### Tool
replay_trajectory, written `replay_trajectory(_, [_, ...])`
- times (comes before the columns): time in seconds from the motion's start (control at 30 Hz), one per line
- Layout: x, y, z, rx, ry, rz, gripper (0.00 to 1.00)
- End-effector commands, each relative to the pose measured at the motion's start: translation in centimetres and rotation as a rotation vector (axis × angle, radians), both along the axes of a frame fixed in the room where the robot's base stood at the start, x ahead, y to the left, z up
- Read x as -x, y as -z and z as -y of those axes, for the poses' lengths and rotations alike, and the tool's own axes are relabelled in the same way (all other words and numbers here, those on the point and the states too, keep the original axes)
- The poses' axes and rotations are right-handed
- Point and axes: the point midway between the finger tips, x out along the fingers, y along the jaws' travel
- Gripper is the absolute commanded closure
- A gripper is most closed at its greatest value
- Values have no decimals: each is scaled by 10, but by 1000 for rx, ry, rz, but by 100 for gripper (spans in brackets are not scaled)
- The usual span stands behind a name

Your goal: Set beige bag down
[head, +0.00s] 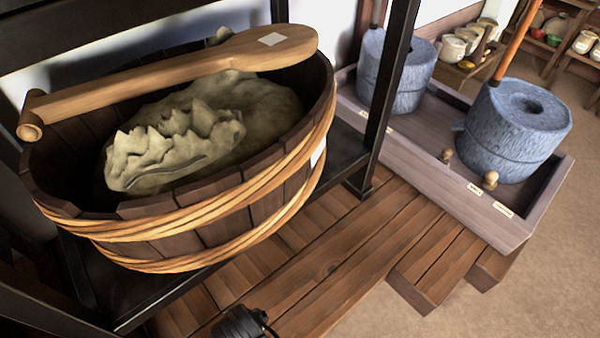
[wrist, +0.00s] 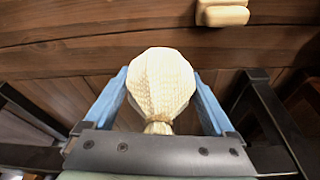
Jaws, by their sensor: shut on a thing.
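The beige bag (wrist: 158,85) shows in the wrist view. It is pale, woven-looking and rounded, with a gathered neck towards my gripper's palm. My gripper (wrist: 160,74) has its two blue fingers on either side of the bag and is shut on it. The bag is not visible in the head view, so its height above any surface is hard to tell.
A wooden tub (head: 215,225) with a crumpled cloth-like mass (head: 185,125) and a wooden paddle (head: 190,72) stands on a dark frame. Blue-grey querns (head: 515,130) stand in a tray at right. Brown planks (head: 320,265) below look mostly clear. A pale wooden piece (wrist: 222,14) is ahead.

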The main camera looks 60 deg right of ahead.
Motion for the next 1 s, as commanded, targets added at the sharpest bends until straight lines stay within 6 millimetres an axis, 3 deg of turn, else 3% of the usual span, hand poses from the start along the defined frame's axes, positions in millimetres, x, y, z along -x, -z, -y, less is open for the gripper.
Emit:
replay_trajectory(0.03, [0,8,3,2,10,3,86])
replay_trajectory(0.37, [1,12,6,0,26,1,86])
replay_trajectory(0.6, [1,57,6,0,24,0,86])
replay_trajectory(0.87, [1,79,6,0,24,0,86])
replay_trajectory(1.0, [1,100,6,-1,24,-1,86])
